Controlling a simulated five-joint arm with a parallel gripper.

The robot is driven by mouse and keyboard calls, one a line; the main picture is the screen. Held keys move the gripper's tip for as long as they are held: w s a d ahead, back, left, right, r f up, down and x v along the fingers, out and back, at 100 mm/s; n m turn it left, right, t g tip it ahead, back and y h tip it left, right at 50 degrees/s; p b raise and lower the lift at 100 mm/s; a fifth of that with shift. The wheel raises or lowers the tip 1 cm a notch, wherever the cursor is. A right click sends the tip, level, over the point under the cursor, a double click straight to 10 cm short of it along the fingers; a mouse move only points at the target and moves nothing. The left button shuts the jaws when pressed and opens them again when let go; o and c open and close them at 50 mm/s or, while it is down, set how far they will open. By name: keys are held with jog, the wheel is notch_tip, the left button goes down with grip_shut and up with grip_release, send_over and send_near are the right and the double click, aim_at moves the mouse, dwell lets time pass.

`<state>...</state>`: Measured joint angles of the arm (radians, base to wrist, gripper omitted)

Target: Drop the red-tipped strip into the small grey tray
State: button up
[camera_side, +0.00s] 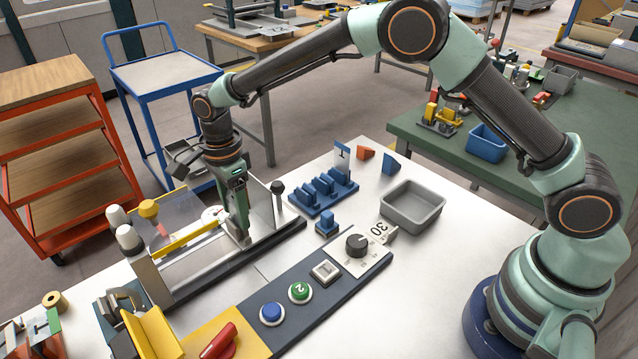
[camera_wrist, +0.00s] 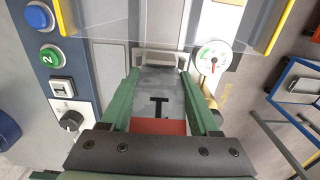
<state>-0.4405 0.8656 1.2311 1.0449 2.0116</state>
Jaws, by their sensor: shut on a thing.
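My gripper (camera_side: 240,225) points down over the bending machine, its green fingers low near the bed. In the wrist view the fingers of my gripper (camera_wrist: 161,76) are shut on the red-tipped strip (camera_wrist: 158,84), a grey plate with a black T mark. Its red end (camera_wrist: 158,127) lies toward the palm. In the side view I cannot make out the strip clearly behind the fingers. A grey open tray (camera_side: 412,207) stands on the white table to the right of the gripper and looks empty. A smaller grey tray (camera_side: 184,160) shows behind the machine, partly hidden by my wrist.
The bending machine (camera_side: 188,240) has clear guards and a yellow bar. Other strips (camera_side: 38,330) stand at lower left. A blue trolley (camera_side: 160,78) stands behind.

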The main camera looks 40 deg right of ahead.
jog(key=shift+r, duration=0.15)
jog(key=shift+r, duration=2.7)
